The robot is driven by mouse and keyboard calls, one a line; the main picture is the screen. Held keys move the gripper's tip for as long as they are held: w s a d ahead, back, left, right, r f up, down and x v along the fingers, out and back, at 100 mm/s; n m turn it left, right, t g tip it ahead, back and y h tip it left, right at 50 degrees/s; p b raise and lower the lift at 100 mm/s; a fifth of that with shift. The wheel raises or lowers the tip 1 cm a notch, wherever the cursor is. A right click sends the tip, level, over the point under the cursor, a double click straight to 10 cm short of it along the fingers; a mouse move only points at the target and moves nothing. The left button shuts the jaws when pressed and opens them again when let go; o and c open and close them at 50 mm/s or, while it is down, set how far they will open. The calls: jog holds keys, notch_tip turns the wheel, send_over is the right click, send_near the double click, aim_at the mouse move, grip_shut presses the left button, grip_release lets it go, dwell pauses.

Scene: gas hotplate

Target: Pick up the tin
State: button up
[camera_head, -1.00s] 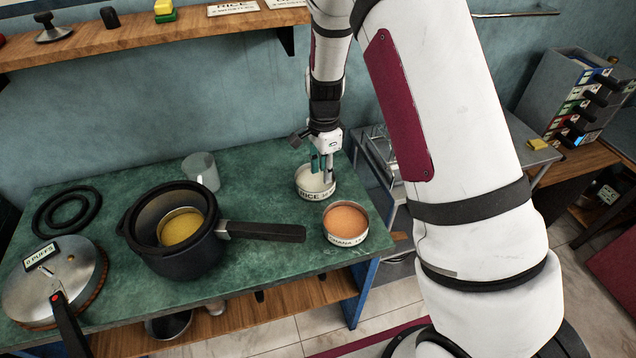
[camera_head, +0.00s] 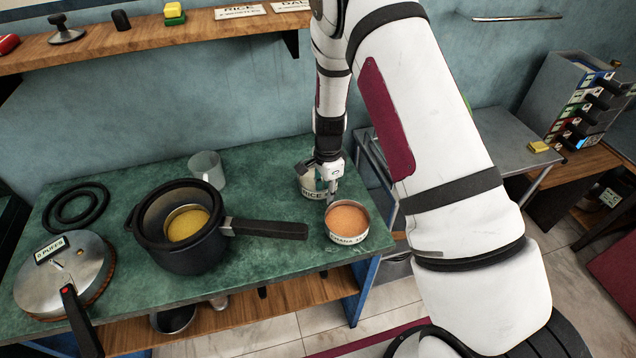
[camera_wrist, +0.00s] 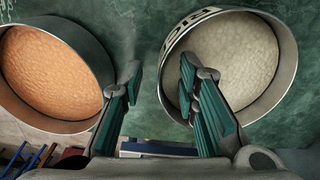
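A round metal tin labelled RICE (camera_head: 312,194), filled with pale grain, stands on the green worktop; it also shows in the wrist view (camera_wrist: 284,84). A second tin labelled CHANA (camera_head: 346,239), with orange contents, stands just in front and to the right; it shows at the left of the wrist view (camera_wrist: 84,52). My gripper (camera_head: 331,190) is at the rice tin's right side, partly covering it. In the wrist view my gripper (camera_wrist: 160,80) is open, one finger between the tins, the other over the rice inside the rim. Whether either finger touches the tin cannot be told.
A black pan (camera_head: 180,255) with its handle (camera_head: 265,229) pointing at the tins stands to the left. A metal side table (camera_head: 500,150) is at right.

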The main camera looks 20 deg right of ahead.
grip_shut()
